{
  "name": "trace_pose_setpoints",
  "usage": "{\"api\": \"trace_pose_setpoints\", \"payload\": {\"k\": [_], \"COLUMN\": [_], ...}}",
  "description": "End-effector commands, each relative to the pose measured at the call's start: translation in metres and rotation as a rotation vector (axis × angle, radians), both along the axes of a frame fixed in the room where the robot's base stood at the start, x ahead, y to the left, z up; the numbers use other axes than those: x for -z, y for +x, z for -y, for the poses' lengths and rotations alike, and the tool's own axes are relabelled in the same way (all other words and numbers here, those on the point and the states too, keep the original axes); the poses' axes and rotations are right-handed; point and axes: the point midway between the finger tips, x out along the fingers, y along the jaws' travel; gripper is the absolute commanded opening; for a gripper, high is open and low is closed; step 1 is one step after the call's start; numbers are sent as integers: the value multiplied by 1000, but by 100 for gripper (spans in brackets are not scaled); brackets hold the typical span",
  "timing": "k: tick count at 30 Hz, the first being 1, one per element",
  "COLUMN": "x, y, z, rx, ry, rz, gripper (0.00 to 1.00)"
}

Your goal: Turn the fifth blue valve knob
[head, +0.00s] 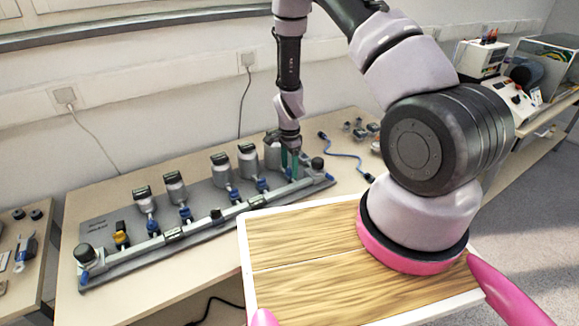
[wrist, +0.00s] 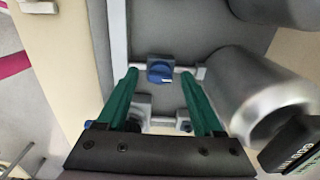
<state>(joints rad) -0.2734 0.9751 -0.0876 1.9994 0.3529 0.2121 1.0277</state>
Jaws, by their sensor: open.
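A grey valve board (head: 105,228) carries a row of silver cylinders with blue valve knobs. Blue knobs show at the first (head: 152,226), second (head: 186,213), third (head: 234,195) and fourth (head: 262,184) positions, counted from the left. My gripper (head: 289,168) is at the right end of this row, pointing down, and hides what is there. In the wrist view a blue knob (wrist: 160,72) sits in line with the gap between the green fingertips of my gripper (wrist: 160,78). The fingers are apart and neither visibly touches it. I cannot tell their exact depth relative to the knob.
A silver cylinder (wrist: 255,95) stands close to the right finger. A yellow knob (head: 120,238) is at the board's left. A blue cable (head: 345,153) and small fittings (head: 360,130) lie right of the board. My wooden-topped base is in front of the table (head: 150,300).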

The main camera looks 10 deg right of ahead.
Motion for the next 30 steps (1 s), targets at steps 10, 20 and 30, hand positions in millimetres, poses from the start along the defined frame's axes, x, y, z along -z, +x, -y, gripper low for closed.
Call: {"api": "trace_pose_setpoints", "payload": {"k": [10,20,30], "x": [0,-1,-1], "y": [0,0,0], "z": [0,0,-1], "rx": [0,-35,-252], "ry": [0,0,1], "rz": [0,0,0], "gripper": [0,0,0]}}
